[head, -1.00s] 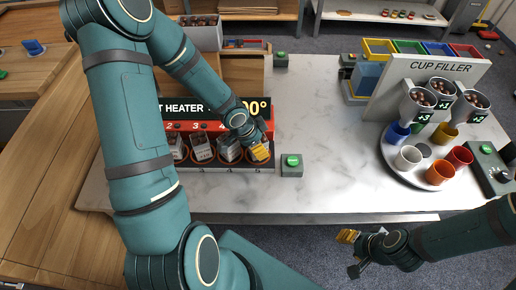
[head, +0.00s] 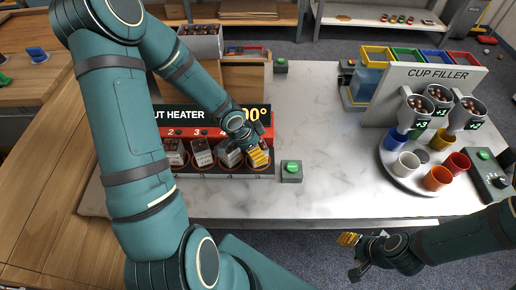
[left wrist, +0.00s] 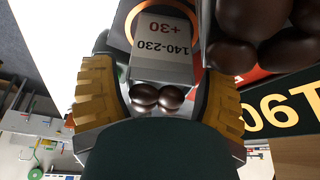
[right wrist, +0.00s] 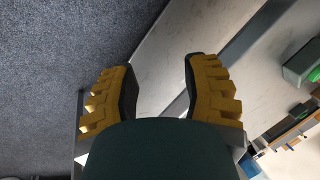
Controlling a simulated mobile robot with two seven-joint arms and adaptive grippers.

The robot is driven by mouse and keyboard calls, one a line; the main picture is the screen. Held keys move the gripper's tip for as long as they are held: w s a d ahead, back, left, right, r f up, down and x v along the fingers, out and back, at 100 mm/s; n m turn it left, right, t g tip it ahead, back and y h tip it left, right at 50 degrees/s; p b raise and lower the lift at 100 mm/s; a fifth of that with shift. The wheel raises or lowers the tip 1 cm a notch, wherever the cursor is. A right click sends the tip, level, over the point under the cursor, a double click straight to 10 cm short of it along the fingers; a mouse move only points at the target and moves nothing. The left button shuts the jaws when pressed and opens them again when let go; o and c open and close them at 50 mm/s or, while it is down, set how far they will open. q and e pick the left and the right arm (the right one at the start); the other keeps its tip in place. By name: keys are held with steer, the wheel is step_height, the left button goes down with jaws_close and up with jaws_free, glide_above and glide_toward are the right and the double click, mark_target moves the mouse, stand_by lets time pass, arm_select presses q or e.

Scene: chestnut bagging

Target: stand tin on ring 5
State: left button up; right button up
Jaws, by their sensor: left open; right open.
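My left gripper (head: 257,158) is low at the right end of the nut heater (head: 236,174), over ring 5. In the left wrist view its yellow fingers (left wrist: 160,105) are open, one on each side of a grey-white tin (left wrist: 163,45) marked 140-230 and +30. Dark chestnuts (left wrist: 157,97) show at the tin's mouth. An orange ring (left wrist: 131,22) shows around the tin's base end; exact seating is hidden. My right gripper (head: 350,246) is open and empty in front of the table; its fingers (right wrist: 160,95) show apart in the right wrist view.
More tins (head: 201,152) stand close on the left along the heater. A green-button box (head: 291,171) is just right of it. The table's middle (head: 325,120) is clear. The cup filler (head: 437,75) and a tray of coloured cups (head: 411,186) are at the right.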

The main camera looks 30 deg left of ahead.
arm_select(q)
steer(key=p+v, duration=0.6)
steer(key=v, duration=0.4)
steer(key=s+d+f+n, duration=0.1)
steer(key=d+f+n, duration=0.2)
steer(key=d, duration=0.3)
steer(key=s+d+f+n+g+h, duration=0.1)
steer(key=d+f+n, duration=0.2)
steer(key=d, duration=0.4)
steer(key=s+d+f+n, duration=0.2)
steer(key=d+f, duration=0.2)
steer(key=d, duration=0.2)
steer(key=shift+s+d+f+n, duration=0.1)
steer(key=shift+d+f+n, duration=0.15)
steer(key=shift+d+n, duration=0.15)
steer(key=shift+s+f, duration=0.2)
steer(key=shift+f, duration=0.05)
arm_select(e)
step_height(320, 180, up, 7)
steer(key=w, duration=0.1)
steer(key=shift+w+d+t, duration=0.2)
steer(key=shift+w+t, duration=0.1)
steer(key=shift+w, duration=0.1)
steer(key=shift+f, duration=0.15)
